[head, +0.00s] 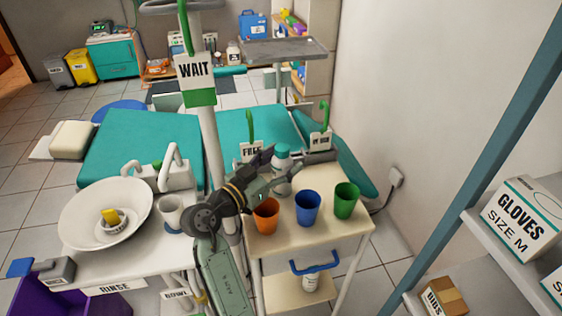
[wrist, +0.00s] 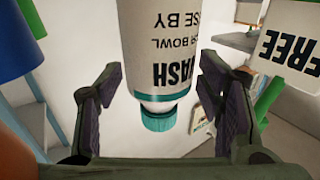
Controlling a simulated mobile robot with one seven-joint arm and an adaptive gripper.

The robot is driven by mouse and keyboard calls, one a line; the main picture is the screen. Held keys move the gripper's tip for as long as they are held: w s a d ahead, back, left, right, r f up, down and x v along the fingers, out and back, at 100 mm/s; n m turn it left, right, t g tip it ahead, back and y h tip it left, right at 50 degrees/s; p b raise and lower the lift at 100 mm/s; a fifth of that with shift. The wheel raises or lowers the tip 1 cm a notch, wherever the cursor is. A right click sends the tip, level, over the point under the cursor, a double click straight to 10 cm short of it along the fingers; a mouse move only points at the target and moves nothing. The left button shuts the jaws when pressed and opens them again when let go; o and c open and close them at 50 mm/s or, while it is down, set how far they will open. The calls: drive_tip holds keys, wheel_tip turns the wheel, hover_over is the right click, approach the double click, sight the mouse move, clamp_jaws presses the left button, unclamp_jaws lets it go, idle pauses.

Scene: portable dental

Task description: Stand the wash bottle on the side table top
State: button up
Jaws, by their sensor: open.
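The wash bottle (head: 282,184) is white with a teal cap and looks upright at the back left of the cream side table top (head: 325,228). My arm partly covers it, and I cannot tell for sure that its base touches the top. In the wrist view the bottle (wrist: 160,45) appears cap down in the picture, with "WASH" on its label. My gripper (wrist: 163,72) is open, with one finger on each side of the bottle and visible gaps to both.
Orange (head: 266,216), blue (head: 308,208) and green (head: 346,201) cups stand along the side table. A "FREE" sign (head: 251,151) is close behind the bottle. A white basin (head: 105,213) and mug (head: 171,214) are at left.

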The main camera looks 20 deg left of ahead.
drive_tip(key=shift+r, duration=0.2)
drive_tip(key=shift+s+a+f, duration=0.15)
drive_tip(key=shift+s, duration=0.15)
drive_tip(key=b+v, duration=0.4)
drive_tip(key=v, duration=0.7)
drive_tip(key=shift+s, duration=0.2)
